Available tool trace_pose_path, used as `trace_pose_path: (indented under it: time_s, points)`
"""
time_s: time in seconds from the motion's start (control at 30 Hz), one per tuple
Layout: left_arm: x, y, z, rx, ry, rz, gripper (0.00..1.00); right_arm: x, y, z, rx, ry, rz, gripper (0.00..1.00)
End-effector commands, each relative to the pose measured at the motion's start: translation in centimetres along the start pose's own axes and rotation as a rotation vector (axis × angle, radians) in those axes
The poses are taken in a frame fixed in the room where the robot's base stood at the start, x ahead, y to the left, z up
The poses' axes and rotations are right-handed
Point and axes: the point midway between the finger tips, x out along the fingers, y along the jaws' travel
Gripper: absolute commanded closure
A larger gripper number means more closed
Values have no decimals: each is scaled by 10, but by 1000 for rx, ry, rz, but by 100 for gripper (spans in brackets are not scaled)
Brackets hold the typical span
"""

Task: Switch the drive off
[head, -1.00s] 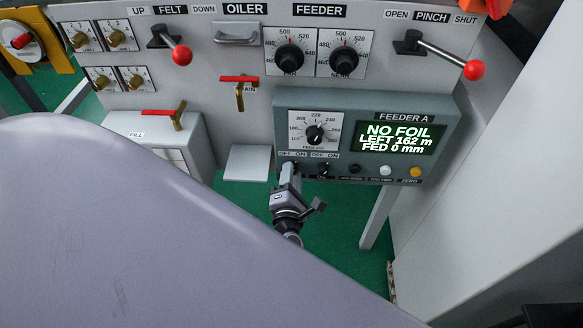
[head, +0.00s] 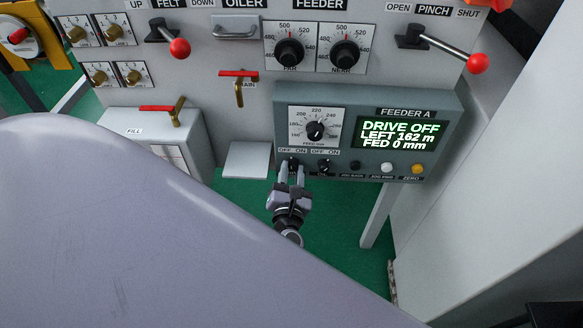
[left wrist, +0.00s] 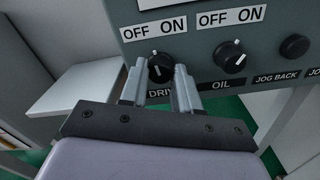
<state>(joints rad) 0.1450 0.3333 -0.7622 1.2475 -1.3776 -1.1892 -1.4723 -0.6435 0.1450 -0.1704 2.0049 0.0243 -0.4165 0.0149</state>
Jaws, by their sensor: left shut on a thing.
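The drive switch (left wrist: 160,68) is a black knob with a white pointer line, under an OFF ON label at the lower left of the Feeder A box (head: 280,118). My left gripper (head: 292,168) is shut on this knob, with one finger on each side; it also shows in the left wrist view (left wrist: 161,80). The pointer in the left wrist view leans close to straight up. The display (head: 400,134) reads DRIVE OFF, LEFT 162 m, FED 0 mm. My right gripper is not in view.
The oil switch (left wrist: 230,56) stands just right of the drive switch, with the jog back button (left wrist: 295,46) beyond it. A grey shelf (head: 247,159) is at the left. Above are the feeder dials (head: 289,52) and the red-knobbed felt lever (head: 179,48).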

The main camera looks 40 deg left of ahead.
Motion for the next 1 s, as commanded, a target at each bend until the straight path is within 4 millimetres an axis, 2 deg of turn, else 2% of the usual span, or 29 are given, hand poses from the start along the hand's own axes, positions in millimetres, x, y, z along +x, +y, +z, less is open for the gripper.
trace_pose_path:
  time_s: [0.2, 0.5, 1.0]
  points:
    - [-1, -1, -1, -173, 1, -1, 99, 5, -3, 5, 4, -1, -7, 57]
    - [-1, -1, -1, -324, 1, -1, 99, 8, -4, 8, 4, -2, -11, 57]
    - [-1, 0, 0, -377, 1, -1, 99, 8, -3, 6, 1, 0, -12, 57]
